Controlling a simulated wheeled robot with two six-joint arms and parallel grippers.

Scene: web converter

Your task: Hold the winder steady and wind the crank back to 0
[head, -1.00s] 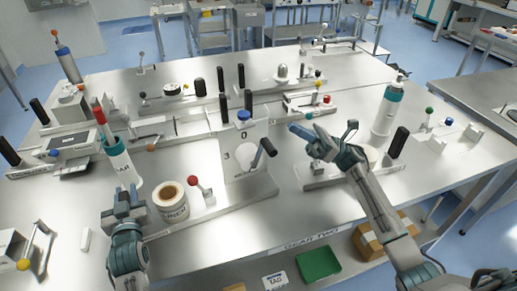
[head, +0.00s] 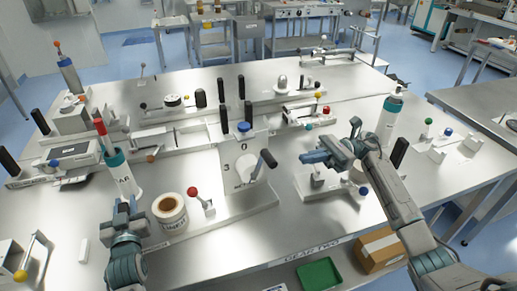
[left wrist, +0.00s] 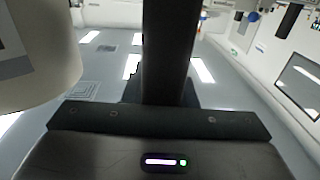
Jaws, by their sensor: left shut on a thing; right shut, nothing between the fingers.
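The winder is an upright grey panel (head: 234,152) with 0 and 3 on its face and a blue knob on top, standing on a long base. My left gripper (head: 127,210) is at the left end of the base. In the left wrist view it is shut on a dark upright post (left wrist: 167,45), which it hides in the head view. My right gripper (head: 310,157) is shut and empty, right of the crank handle and apart from it.
A white roll (head: 168,210) and a red-knobbed lever (head: 194,194) stand between my left gripper and the panel. A teal-collared white bottle (head: 122,178) stands just behind my left gripper. Another station (head: 318,184) lies below my right gripper. Bare tabletop (head: 255,230) lies in front.

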